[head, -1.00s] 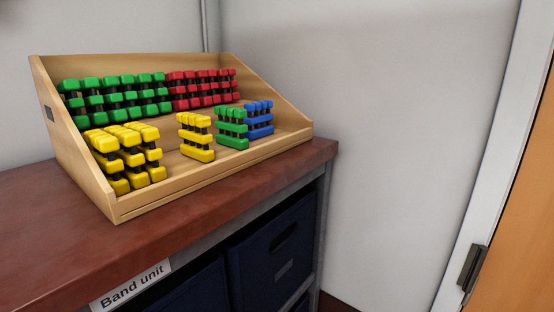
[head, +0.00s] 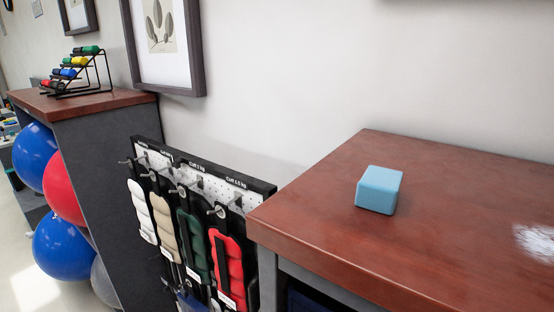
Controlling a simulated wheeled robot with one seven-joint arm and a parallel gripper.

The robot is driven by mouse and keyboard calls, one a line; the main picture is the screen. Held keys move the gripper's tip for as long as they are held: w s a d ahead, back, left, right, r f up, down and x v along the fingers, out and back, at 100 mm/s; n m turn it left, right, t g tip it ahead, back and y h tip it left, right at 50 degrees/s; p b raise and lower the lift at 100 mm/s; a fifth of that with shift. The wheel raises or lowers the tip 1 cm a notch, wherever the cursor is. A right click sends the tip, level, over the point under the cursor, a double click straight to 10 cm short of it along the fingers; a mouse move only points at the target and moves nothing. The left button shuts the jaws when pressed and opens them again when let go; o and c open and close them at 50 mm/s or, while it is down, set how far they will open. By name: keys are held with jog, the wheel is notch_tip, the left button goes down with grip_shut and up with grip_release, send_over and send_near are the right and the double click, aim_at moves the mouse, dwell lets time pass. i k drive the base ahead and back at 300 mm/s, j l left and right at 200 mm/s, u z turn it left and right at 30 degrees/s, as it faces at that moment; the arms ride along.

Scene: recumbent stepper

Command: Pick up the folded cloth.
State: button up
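A small light blue, box-shaped thing with rounded edges (head: 379,190) sits on the reddish-brown wooden top of a unit at the right, near its left end. I cannot tell from its smooth surface whether it is the folded cloth. Nothing else in the head view looks like a folded cloth. Nothing touches the blue thing. My gripper is not in view.
Further left, a shelf (head: 95,103) holds large balls (head: 62,190) and a small rack of coloured weights (head: 78,68).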

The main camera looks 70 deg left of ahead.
aim_at(377, 190)
jog(key=j+u, duration=0.1)
jog(key=u, duration=1.1)
